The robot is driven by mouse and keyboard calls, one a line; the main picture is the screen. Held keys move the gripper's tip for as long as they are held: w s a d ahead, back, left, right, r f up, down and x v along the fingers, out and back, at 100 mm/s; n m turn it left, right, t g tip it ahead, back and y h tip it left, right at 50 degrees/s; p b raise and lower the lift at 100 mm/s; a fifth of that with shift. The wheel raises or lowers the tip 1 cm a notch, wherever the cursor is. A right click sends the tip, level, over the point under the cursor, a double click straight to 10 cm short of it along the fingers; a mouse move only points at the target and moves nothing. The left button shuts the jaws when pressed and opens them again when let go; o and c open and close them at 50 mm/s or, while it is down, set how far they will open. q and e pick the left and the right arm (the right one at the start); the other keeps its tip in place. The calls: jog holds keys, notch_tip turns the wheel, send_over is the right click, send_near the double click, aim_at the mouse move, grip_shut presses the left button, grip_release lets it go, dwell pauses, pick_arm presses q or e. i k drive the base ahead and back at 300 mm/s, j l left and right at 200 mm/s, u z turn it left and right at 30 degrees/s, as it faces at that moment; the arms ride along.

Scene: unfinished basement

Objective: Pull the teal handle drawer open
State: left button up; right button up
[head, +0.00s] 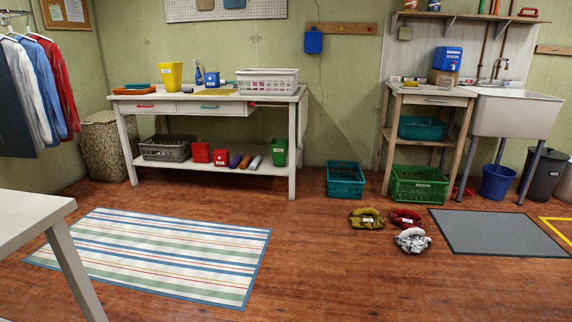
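The drawer with the teal handle (209,107) is in the front of the white workbench (292,150) at the back left, and it looks shut. To its left, in the same bench, is a drawer front with a red handle (145,106). Neither of my grippers is in view, and nothing touches the teal handle.
A striped rug (160,255) lies on the wooden floor before the bench. A white table (30,215) stands at the near left. A teal crate (345,180) is right of the bench. The middle floor is clear.

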aim_at(220, 102)
jog(key=i+u, duration=0.1)
jog(key=i, duration=0.5)
jog(key=i+l+u, duration=0.1)
jog(key=i, duration=0.5)
jog(key=i+l+u, duration=0.15)
jog(key=i, duration=0.4)
jog(key=i+l+u, duration=0.1)
jog(key=i, duration=0.5)
jog(key=l, duration=0.1)
